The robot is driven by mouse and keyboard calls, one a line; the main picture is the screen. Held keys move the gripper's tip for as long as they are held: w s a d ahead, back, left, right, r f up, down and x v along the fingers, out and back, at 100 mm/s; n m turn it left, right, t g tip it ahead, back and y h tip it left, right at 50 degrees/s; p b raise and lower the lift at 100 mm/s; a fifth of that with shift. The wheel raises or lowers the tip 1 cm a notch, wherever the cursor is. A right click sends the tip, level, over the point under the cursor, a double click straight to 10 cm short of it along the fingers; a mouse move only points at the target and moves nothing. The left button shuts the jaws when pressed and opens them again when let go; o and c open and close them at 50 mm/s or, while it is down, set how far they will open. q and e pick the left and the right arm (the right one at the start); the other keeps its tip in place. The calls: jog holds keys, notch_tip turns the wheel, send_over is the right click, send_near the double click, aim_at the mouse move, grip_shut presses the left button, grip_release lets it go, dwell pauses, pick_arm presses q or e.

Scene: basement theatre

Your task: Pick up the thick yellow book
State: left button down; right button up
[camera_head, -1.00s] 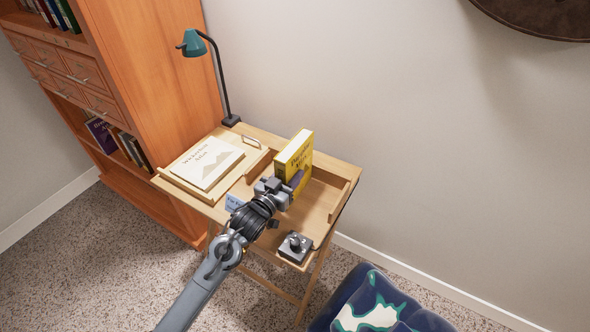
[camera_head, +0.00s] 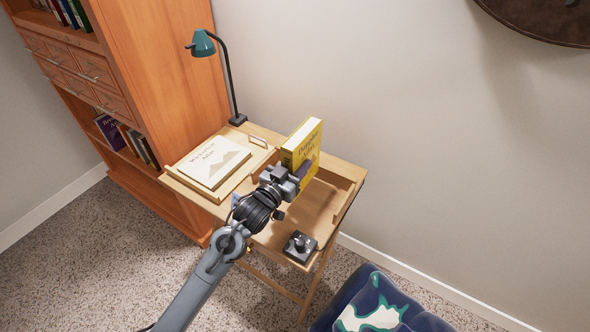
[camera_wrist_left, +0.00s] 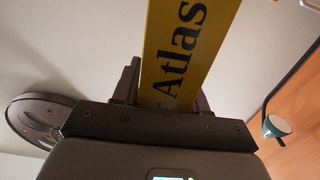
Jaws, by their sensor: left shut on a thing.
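The thick yellow book (camera_head: 303,146) stands upright above the small wooden desk (camera_head: 325,199), its cover and spine facing me. My left gripper (camera_head: 296,174) is shut on the book's lower part and hides some of it. In the left wrist view the yellow book (camera_wrist_left: 185,45) rises between the two dark fingers (camera_wrist_left: 165,88), with "Atlas" readable on it. I cannot tell from the head view how far its bottom edge is above the desk. My right gripper is not in view.
A pale book (camera_head: 214,161) lies on the desk's left part. A teal lamp (camera_head: 203,44) stands at the back left, beside an orange bookcase (camera_head: 165,80). A dark joystick box (camera_head: 299,246) sits at the front right. A blue patterned seat (camera_head: 375,305) is below right.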

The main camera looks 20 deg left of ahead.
pick_arm(q)
jog(key=s+d+r, duration=0.5)
jog(key=d+r, duration=0.1)
jog(key=d, duration=0.2)
jog(key=s+a+f+m+h+p, duration=0.1)
jog(key=s+a+f, duration=0.6)
jog(key=s+a, duration=0.35)
jog(key=s+r+n+y+p, duration=0.1)
jog(key=s+r+y+p, duration=0.1)
jog(key=r+p, duration=0.7)
jog(key=s+r+n+y+p, duration=0.2)
jog(key=s+r+p, duration=0.3)
jog(key=p, duration=1.8)
notch_tip(320, 180, up, 4)
jog(key=shift+d+r+y, duration=0.1)
jog(key=shift+d+y, duration=0.3)
